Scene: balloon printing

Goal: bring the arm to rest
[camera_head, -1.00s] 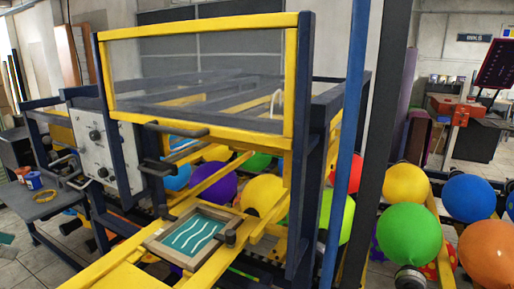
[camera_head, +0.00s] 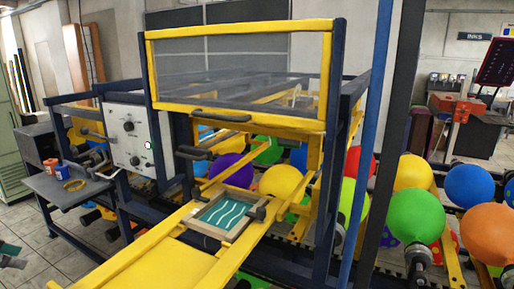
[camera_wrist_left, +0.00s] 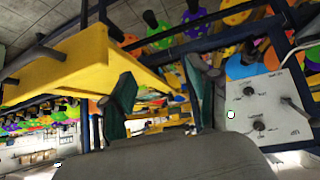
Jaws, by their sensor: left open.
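My left gripper (camera_head: 12,256) shows only in part at the left edge of the head view, low and over the tiled floor. It is apart from the machine and the side table. In the left wrist view its two dark green fingers (camera_wrist_left: 160,78) are spread apart with nothing between them. The rest of the left arm is out of the head view. My right gripper shows in neither view.
The balloon printing machine has a mesh guard (camera_head: 240,60), a control panel (camera_head: 131,138) and a teal print screen (camera_head: 226,213). Several balloons (camera_head: 417,215) stand right. Floor is clear at lower left.

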